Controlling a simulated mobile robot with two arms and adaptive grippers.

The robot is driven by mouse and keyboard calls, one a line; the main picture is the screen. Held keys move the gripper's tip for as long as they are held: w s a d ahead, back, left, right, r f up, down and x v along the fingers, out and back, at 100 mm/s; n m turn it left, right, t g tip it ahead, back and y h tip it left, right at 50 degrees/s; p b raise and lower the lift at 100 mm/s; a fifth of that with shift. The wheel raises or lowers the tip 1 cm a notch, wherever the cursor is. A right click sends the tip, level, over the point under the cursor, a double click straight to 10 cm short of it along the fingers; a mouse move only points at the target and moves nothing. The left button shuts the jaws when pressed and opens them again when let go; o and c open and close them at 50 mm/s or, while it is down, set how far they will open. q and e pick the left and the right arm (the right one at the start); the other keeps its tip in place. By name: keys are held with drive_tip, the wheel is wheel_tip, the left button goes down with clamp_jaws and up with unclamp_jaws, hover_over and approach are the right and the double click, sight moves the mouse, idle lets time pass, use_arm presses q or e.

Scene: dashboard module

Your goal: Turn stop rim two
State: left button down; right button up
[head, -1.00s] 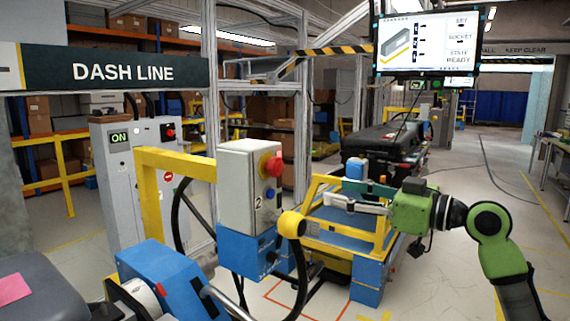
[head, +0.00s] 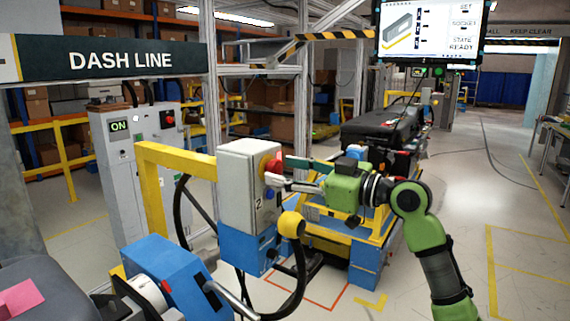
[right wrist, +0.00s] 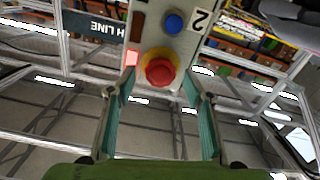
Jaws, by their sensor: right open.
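The red stop button (head: 272,164) sits on a yellow collar at the upper right of the grey control box (head: 238,188) marked 2. In the right wrist view the red knob (right wrist: 159,69) shows face-on with its yellow rim, between the two fingertips. My right gripper (head: 278,171) is open, with its fingers at the button from the right. In the right wrist view the open gripper (right wrist: 160,82) has gaps on both sides of the knob; I cannot tell how deep the fingers reach around it. My left gripper is out of view.
A blue button (right wrist: 174,23) sits beside the stop button on the box face. A yellow post frame (head: 150,195) and black cable stand left of the box. A yellow and blue cart (head: 368,262) stands behind my right arm. A screen (head: 432,35) hangs above.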

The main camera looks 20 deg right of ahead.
drive_tip(key=shift+w+a, duration=0.25)
drive_tip(key=c, duration=1.1)
drive_tip(key=m+p, duration=0.2)
drive_tip(key=m, duration=0.1)
drive_tip(key=shift+m, duration=0.4)
drive_tip(key=shift+m+p, duration=0.75)
drive_tip(key=shift+m, duration=0.85)
